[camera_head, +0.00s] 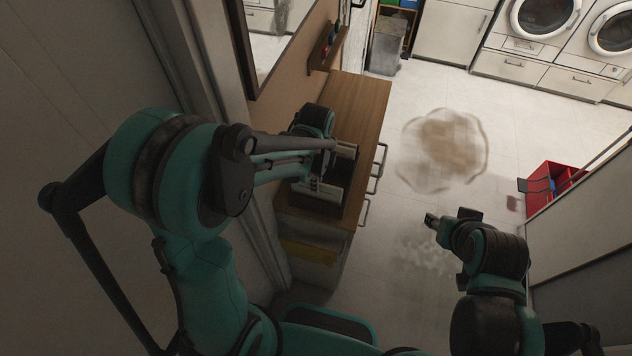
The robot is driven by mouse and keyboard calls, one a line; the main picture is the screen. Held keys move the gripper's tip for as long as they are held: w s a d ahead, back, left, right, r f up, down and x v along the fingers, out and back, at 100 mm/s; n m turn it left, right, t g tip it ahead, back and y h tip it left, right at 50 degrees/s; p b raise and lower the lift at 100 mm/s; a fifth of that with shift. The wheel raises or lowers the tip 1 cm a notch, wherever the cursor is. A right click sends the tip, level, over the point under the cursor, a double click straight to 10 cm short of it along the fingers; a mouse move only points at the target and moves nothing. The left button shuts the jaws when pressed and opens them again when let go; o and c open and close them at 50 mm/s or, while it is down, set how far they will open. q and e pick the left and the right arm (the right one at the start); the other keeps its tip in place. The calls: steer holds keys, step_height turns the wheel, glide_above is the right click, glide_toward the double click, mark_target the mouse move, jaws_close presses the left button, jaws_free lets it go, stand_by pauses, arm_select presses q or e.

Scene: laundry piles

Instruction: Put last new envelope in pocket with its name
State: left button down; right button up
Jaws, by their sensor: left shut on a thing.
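My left arm reaches in from the left over a wooden-topped cabinet (362,100). My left gripper (333,166) is low over the cabinet top and mostly hidden by my own arm links. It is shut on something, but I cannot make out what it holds. A dark item with pale edges (319,188) shows at the cabinet top beside the gripper; I cannot tell its parts apart. No envelope, pocket or name is clearly readable. My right gripper (433,221) is over the open floor, away from the cabinet; its fingers are too small to judge.
A small wall shelf (327,46) holds coloured items above the cabinet. Metal handles (379,168) stick out from its right side. A brown stain (446,148) marks the floor. A red crate (553,180) stands at right, washing machines (545,18) at the back.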

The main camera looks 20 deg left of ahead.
arm_select(q)
steer(key=c, duration=1.6)
jaws_free()
step_height(320, 180, up, 12)
steer(key=s+a+f+n+t+b, duration=0.2)
steer(key=s+f+n+b, duration=0.3)
steer(key=n, duration=0.4)
steer(key=s+a+f+n+t+b, duration=0.2)
steer(key=s+f+n+t+b, duration=0.3)
steer(key=f+n+b, duration=0.2)
steer(key=shift+s+a+f+n+b, duration=0.15)
steer(key=shift+a+f+n+b, duration=0.2)
steer(key=shift+n+b, duration=0.8)
